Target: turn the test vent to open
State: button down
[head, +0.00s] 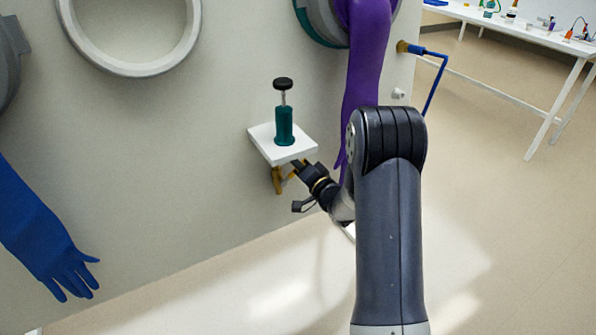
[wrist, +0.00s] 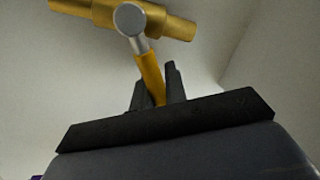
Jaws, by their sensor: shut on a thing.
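The test vent appears to be the brass valve (wrist: 172,22) with a yellow lever (wrist: 150,77) on a round grey hub. My gripper (wrist: 157,92) is shut on the lever's lower end, one dark finger on each side. In the head view the brass valve (head: 277,180) is on the panel just under a small white shelf, and my gripper (head: 297,167) reaches it from the right. The shelf and my wrist partly hide the lever there.
A green syringe-like device with a black knob (head: 284,125) stands on the white shelf (head: 262,146) above my gripper. A purple glove (head: 366,60) hangs close behind my arm. A blue glove (head: 45,235) hangs at left. Open floor lies at right.

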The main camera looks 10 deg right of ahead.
jog(key=shift+s+a+r+n+g+b, duration=0.15)
jog(key=shift+a+r+n+b, duration=0.1)
jog(key=shift+n, duration=0.45)
jog(key=shift+w+a+r+n+g+b, duration=0.15)
jog(key=shift+a+r+n+b, duration=0.1)
jog(key=shift+n, duration=0.45)
jog(key=shift+s, duration=0.1)
jog(key=c, duration=1.5)
grip_release()
jog(key=shift+o, duration=0.2)
jog(key=shift+s, duration=0.1)
jog(key=v, duration=1)
jog(key=shift+s+d, duration=0.2)
jog(key=shift+d, duration=0.05)
